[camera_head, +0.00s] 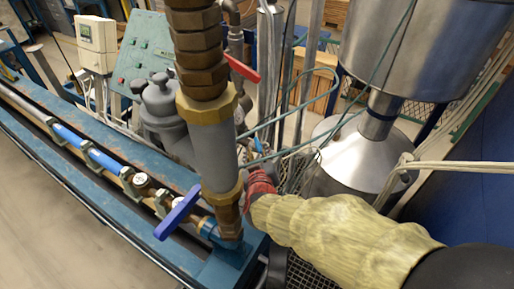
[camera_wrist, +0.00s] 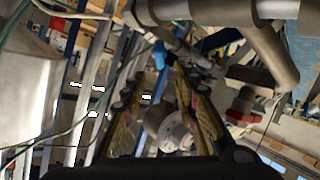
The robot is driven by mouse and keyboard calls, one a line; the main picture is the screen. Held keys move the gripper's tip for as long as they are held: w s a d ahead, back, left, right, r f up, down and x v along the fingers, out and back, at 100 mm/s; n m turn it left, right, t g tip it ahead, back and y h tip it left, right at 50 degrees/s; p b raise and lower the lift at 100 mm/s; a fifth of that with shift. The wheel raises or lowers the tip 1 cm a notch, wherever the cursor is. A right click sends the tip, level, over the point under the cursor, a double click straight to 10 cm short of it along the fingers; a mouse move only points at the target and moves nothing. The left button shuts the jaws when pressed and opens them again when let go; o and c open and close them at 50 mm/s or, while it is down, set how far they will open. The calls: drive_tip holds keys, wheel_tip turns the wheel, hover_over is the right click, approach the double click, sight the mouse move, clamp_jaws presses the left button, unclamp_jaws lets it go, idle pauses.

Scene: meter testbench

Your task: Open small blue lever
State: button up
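A small blue lever or handle (camera_wrist: 159,55) shows in the wrist view, just beyond and between my fingertips. A small blue piece (camera_head: 257,145) beside the grey column in the head view may be the same lever; I cannot tell for sure. My gripper (camera_wrist: 160,88) is open, with a finger on each side and a pale round fitting visible between or behind them. No contact with the blue lever is clear. In the head view my gripper (camera_head: 262,184) is beside the lower grey column, its fingers mostly hidden. A larger blue lever (camera_head: 178,212) sits on the pipe at front left.
The thick grey column (camera_head: 211,150) stands close left of my gripper. A red lever (camera_head: 242,68) is above it. Steel tanks (camera_head: 420,45) stand to the right, with thin green cables and pipes between. In the wrist view a red-collared fitting (camera_wrist: 241,110) is close at the right.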

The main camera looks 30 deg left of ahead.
sight(257, 143)
drive_tip(key=b+x, duration=0.1)
drive_tip(key=x, duration=0.5)
drive_tip(key=shift+w+a+f, duration=0.15)
drive_tip(key=shift+w, duration=0.05)
drive_tip(key=shift+c, duration=1)
clamp_jaws()
